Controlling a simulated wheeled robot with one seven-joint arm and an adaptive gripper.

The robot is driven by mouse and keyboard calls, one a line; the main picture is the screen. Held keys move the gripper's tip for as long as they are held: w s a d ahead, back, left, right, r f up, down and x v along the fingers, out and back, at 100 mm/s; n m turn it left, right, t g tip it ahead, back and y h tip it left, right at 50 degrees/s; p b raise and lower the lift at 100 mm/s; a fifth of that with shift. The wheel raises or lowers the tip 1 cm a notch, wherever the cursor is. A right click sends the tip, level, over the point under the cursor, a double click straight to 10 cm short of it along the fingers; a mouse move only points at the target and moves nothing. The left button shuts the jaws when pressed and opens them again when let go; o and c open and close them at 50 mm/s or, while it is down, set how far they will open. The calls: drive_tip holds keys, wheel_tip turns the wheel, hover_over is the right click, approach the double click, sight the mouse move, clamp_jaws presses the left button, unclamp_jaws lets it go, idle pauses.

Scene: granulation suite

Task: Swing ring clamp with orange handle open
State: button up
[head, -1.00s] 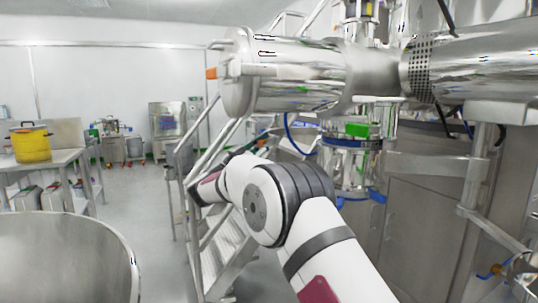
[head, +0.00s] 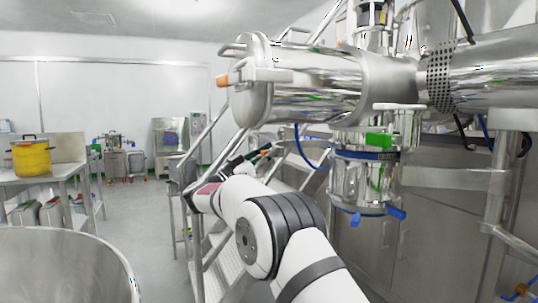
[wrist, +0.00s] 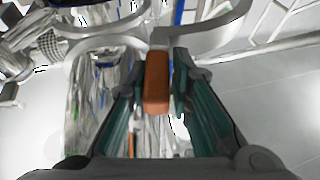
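The orange handle (wrist: 158,82) sits between the two teal fingers of my gripper (wrist: 160,80) in the wrist view. The fingers are close along both sides of it, and I take them to be shut on it. A metal ring band (wrist: 205,40) curves away to the right from the handle's far end. Another curved metal band (wrist: 108,43) shows to the left, by a shiny steel vessel. The clamp's hinge cannot be made out.
A large horizontal steel cylinder (head: 320,85) with an orange-tipped lever (head: 222,80) is above my arm. Metal stairs with rails (head: 205,245) stand behind my gripper. A big steel bowl (head: 65,268) is at lower left; a yellow pot (head: 31,158) stands on a table.

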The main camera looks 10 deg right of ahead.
drive_tip(key=o, duration=0.3)
drive_tip(key=shift+w+a, duration=0.1)
drive_tip(key=shift+w, duration=0.05)
drive_tip(key=shift+a, duration=0.1)
drive_tip(key=v, duration=1.2)
